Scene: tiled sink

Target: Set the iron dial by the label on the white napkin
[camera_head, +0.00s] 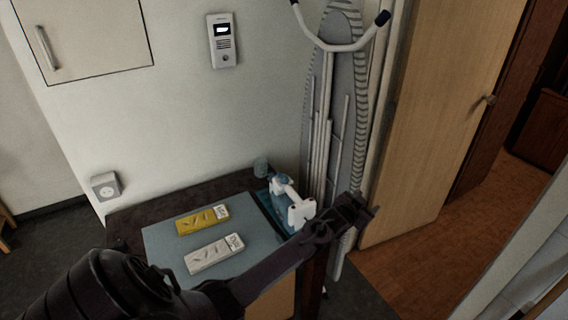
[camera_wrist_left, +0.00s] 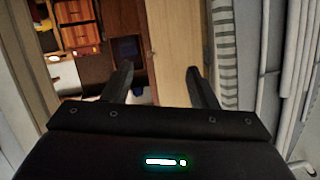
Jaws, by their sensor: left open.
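The iron (camera_head: 287,204), white and blue, stands at the right end of the dark table against the wall. Its dial cannot be made out. A white napkin (camera_head: 213,254) with a small label lies on a grey-blue mat (camera_head: 165,240); the label's text is too small to read. A yellow napkin (camera_head: 202,219) with a label lies just behind it. My left gripper (camera_head: 364,208) is open and empty, to the right of the iron and apart from it. In the left wrist view its two fingers (camera_wrist_left: 160,85) point away from the table. My right gripper is not in view.
A folded ironing board (camera_head: 335,120) leans on the wall behind the iron. A wooden door (camera_head: 445,110) stands to the right, with open floor (camera_head: 415,275) before it. An intercom (camera_head: 222,40) and a socket (camera_head: 105,186) are on the wall.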

